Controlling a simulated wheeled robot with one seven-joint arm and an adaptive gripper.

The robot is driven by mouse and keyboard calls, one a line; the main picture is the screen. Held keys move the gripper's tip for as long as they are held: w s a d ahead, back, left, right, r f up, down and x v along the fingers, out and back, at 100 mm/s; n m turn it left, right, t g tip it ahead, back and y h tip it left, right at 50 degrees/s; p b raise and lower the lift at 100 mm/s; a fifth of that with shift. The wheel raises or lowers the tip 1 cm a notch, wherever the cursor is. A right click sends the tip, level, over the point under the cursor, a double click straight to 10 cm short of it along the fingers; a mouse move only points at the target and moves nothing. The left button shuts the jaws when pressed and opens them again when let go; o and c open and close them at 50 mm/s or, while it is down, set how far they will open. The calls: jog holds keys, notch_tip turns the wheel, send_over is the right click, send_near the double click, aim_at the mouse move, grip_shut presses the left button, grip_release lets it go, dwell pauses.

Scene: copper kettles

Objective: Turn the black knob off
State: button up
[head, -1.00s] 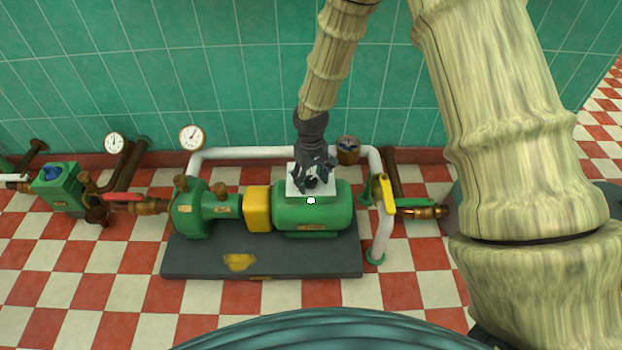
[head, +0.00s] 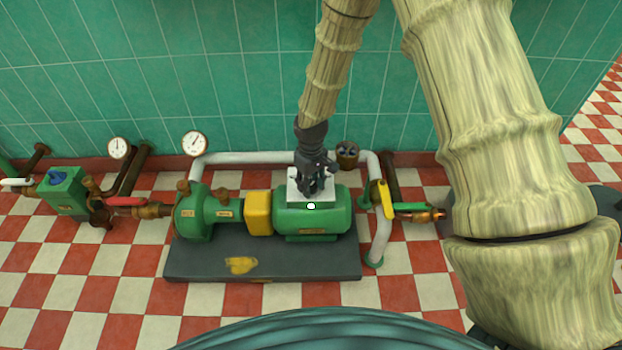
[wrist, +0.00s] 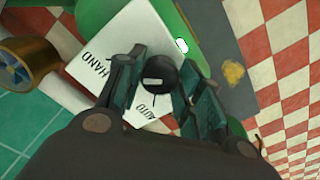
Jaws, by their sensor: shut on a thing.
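The black knob (wrist: 159,72) with a white mark sits on a white plate (wrist: 120,40) lettered HAND and AUTO. The plate (head: 297,190) is on top of the green motor housing (head: 312,220). My gripper (head: 314,188) points down over the plate in the head view. In the wrist view, its two fingers (wrist: 158,88) are shut on the knob, one on each side. In the head view, my fingers mostly hide the knob. A small white lamp (head: 311,206) is at the plate's front edge.
A yellow coupling (head: 258,213) is left of the motor, on a dark base (head: 215,262). A white pipe (head: 245,157) runs behind. A yellow valve handle (head: 386,198) stands to the right. The tiled floor in front is clear.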

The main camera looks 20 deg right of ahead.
aim_at(311, 185)
jog(key=n+p, duration=0.2)
jog(key=p, duration=0.1)
jog(key=n+p, duration=0.2)
jog(key=p, duration=0.1)
jog(key=shift+r+p, duration=0.35)
jog(key=n+p, duration=0.3)
jog(key=p, duration=0.1)
jog(key=shift+f, duration=0.2)
jog(key=shift+f+n, duration=0.1)
jog(key=shift+n, duration=0.2)
jog(key=o, duration=1)
jog(key=shift+o, duration=0.2)
notch_tip(311, 185, up, 12)
jog(key=shift+f, duration=0.1)
